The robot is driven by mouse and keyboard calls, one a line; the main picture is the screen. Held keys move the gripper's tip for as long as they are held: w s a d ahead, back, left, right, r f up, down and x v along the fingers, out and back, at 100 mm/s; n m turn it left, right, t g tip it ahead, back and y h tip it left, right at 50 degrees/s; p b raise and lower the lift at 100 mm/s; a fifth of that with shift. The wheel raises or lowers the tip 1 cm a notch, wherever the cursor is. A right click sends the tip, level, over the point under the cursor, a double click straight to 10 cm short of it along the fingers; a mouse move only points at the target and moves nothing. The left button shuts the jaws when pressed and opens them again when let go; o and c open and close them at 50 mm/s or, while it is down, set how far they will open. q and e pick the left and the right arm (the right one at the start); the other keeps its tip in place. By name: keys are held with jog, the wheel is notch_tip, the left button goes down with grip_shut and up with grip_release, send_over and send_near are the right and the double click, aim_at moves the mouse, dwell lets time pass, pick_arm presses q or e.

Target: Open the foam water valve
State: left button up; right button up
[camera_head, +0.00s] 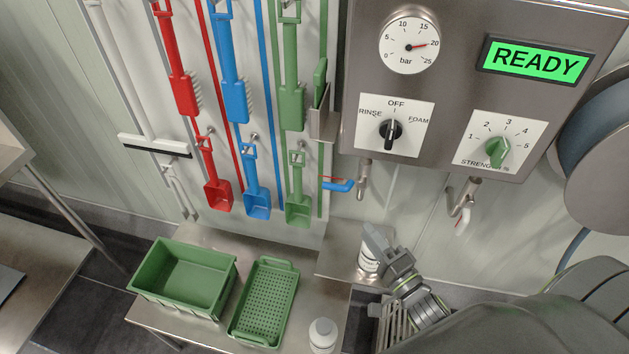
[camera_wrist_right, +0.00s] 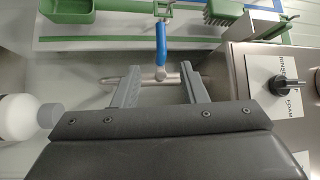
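The water valve with a blue lever (camera_head: 340,185) is on the wall under the left side of the steel control box. Its lever points to the left in the head view. In the right wrist view the blue lever (camera_wrist_right: 161,45) and its metal body lie beyond and between the fingertips. My right gripper (camera_head: 374,240) is below the valve in the head view. Its two fingers (camera_wrist_right: 159,85) are spread and hold nothing. I cannot tell the exact gap to the valve. My left gripper is in neither view.
The control box (camera_head: 455,90) has a RINSE/OFF/FOAM knob (camera_head: 391,131) set at OFF, a green strength knob (camera_head: 497,152), a gauge and a READY display (camera_head: 535,60). Colored brushes and scoops hang at left. A green bin (camera_head: 185,279), green basket (camera_head: 264,300) and white bottle (camera_head: 322,335) stand below.

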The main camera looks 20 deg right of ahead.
aim_at(328, 183)
jog(key=w+a, duration=0.1)
jog(key=w, duration=0.4)
jog(key=w+r+p, duration=0.1)
jog(key=w, duration=0.5)
jog(key=w+a+r+p, duration=0.1)
jog(key=w, duration=0.5)
jog(key=shift+a+r, duration=0.2)
jog(key=shift+a, duration=0.15)
jog(key=shift+c, duration=0.5)
grip_shut()
